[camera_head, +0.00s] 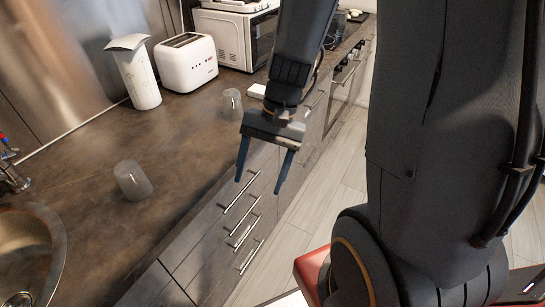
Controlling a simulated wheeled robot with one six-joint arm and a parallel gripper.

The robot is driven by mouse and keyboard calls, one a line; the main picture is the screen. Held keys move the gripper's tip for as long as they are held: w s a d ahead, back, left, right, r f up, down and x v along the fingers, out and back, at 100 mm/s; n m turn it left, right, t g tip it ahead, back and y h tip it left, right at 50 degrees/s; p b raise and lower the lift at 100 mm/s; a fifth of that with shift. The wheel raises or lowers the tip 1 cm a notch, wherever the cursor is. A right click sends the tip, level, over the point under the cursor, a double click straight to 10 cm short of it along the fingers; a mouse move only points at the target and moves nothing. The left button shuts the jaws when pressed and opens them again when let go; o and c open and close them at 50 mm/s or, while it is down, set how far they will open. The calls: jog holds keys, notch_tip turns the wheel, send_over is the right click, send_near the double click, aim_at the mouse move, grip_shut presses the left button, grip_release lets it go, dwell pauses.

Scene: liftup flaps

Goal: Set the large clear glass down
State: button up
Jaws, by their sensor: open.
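Two clear glasses stand on the brown countertop (85,225). The farther clear glass (232,104) is near the counter's front edge, below the toaster. Nothing is between the fingers. In the picture it is to the right of both glasses, in front of the drawer fronts, and apart from both.
A white toaster (187,62), a white kettle-like container (135,75) and a white microwave (232,38) stand at the back of the counter. The sink (28,250) is at lower left. Drawers with bar handles (241,193) line the counter front. The counter between the glasses is clear.

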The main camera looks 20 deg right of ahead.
jog(key=d+r+n+t+h, duration=0.1)
jog(key=n, duration=0.1)
jog(key=d+r+n+t+h, duration=0.1)
jog(key=n, duration=0.1)
jog(key=w+d+r+n+t+h, duration=0.1)
jog(key=n+h, duration=0.1)
jog(key=n, duration=0.1)
jog(key=shift+d, duration=0.35)
jog(key=shift+c, duration=0.4)
